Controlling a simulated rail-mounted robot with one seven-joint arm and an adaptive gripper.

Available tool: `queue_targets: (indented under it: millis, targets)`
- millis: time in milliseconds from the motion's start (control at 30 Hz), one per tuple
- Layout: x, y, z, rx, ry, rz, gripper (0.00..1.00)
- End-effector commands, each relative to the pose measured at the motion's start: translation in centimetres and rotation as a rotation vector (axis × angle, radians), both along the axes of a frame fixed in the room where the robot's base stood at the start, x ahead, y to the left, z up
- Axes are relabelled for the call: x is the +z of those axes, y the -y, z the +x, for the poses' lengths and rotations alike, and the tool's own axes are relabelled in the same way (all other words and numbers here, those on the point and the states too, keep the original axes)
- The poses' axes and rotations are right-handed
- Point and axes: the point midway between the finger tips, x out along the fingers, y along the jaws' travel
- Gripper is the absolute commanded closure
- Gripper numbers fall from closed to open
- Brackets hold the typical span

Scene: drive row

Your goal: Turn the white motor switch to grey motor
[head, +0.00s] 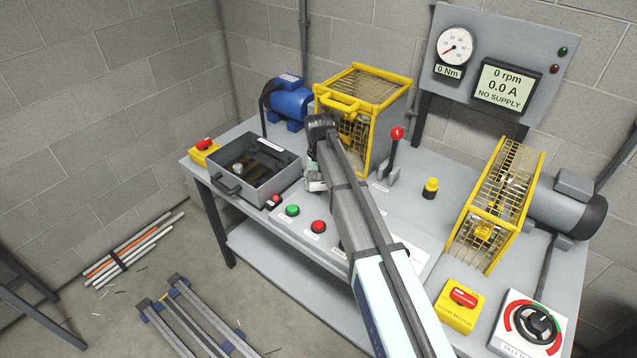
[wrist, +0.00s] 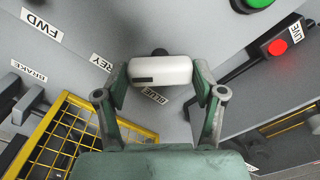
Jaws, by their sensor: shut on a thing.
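The white motor switch (wrist: 160,69) is a white bar-shaped handle with a dark slot in the wrist view. My gripper (wrist: 161,80) is shut on it, one green finger at each end. The GREY label (wrist: 102,62), partly covered, is to its left, and the BLUE label (wrist: 151,95) is just below it. In the head view my gripper (head: 315,180) is low over the bench, and my arm hides the switch. The blue motor (head: 292,103) is at the back left. The grey motor (head: 568,203) is at the right.
A red LIVE lamp (wrist: 278,47) glows beside the switch. The open grey box (head: 272,185), yellow guard (head: 388,88) and red-knobbed lever (head: 394,150) stand close around my gripper. The display (head: 502,87) reads 0 rpm, 0.0 A, NO SUPPLY.

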Motion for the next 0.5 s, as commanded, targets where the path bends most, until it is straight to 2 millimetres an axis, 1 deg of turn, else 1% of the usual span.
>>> queue_targets:
  millis: [133, 167, 200, 233, 500]
  targets:
    - [-0.06, 0.02, -0.06, -0.005, -0.002, 0.0, 0.66]
    - [-0.06, 0.02, -0.06, -0.005, -0.002, 0.0, 0.24]
    - [-0.06, 0.02, -0.05, -0.004, -0.002, 0.0, 0.1]
    - [-0.05, 0.02, -0.05, -0.004, -0.002, 0.0, 0.06]
    - [-0.01, 0.01, -0.01, -0.002, -0.001, 0.0, 0.06]
